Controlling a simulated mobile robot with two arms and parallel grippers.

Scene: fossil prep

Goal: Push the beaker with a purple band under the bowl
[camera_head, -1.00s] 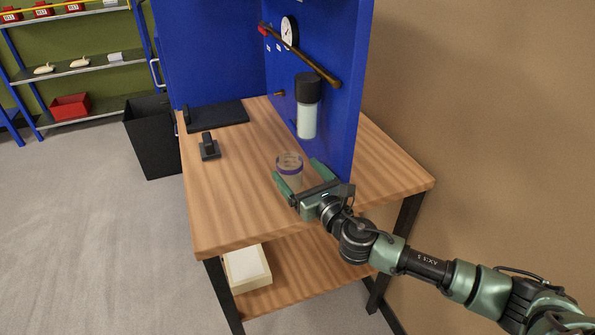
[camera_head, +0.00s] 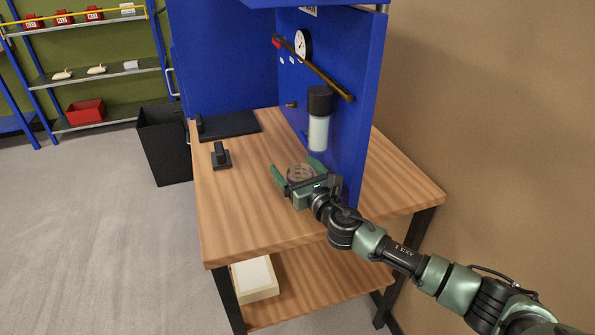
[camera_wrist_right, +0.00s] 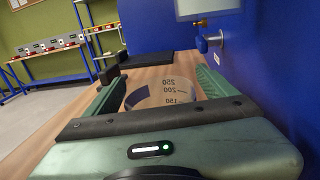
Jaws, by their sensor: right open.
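The clear beaker (camera_head: 300,171) stands on the workbench near the blue panel; its purple band shows as a dark patch on the beaker in the wrist view (camera_wrist_right: 158,98). My right gripper (camera_head: 291,166) is open, with one finger on each side of the beaker and its palm close behind it. I cannot tell if it touches. The pale bowl (camera_head: 318,133) hangs under a black cap on the blue panel, above and beyond the beaker. Its lower part also shows in the wrist view (camera_wrist_right: 205,6), ahead and to the right. My left gripper is out of view.
A blue panel (camera_head: 350,130) rises close to the right of my gripper. A small black stand (camera_head: 221,157) and a black mat (camera_head: 230,124) lie on the workbench (camera_head: 240,215). A blue-handled valve (camera_wrist_right: 208,42) juts from the panel. The bench's left front is clear.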

